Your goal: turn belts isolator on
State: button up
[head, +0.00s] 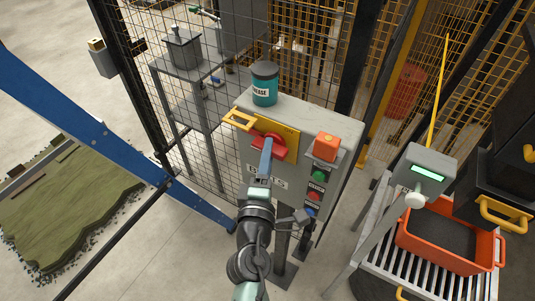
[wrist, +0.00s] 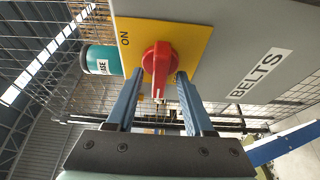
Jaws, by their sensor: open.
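The belts isolator is a red rotary knob (head: 275,139) on a yellow plate (head: 291,133), on the front of a grey cabinet (head: 318,113). The BELTS label (wrist: 262,73) is to the right. My gripper (head: 266,147) is at the knob. In the wrist view my gripper (wrist: 160,78) is open, one blue finger on each side of the handle. Whether either finger touches it, I cannot tell.
A grease tin (head: 264,84) stands on the cabinet top. A yellow hasp (head: 238,120) sticks out at the plate's left. An orange box (head: 326,147) and several buttons (head: 316,188) are to the right. Mesh fencing (head: 215,150) is behind, and a blue beam (head: 100,135) is at left.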

grip_shut()
jog(key=shift+f+b, duration=0.1)
jog(key=shift+b, duration=0.25)
jog(key=shift+w+a+f+m+t+h+b, duration=0.2)
jog(key=shift+m+h+b, duration=1.3)
jog(key=shift+m+b, duration=4)
jog(key=shift+s+a+f+m+t+h+b, duration=0.25)
jog(key=shift+m+h+b, duration=1.55)
jog(key=shift+b, duration=7.25)
jog(key=shift+w+d+m+t+h+b, duration=0.1)
jog(key=shift+w+m+t+h+b, duration=0.7)
jog(key=shift+m+b, duration=4.85)
jog(key=n+b, duration=0.1)
jog(key=s+n+g+b, duration=0.1)
jog(key=n+b, duration=0.1)
jog(key=shift+r+h, duration=0.1)
jog(key=shift+h, duration=0.3)
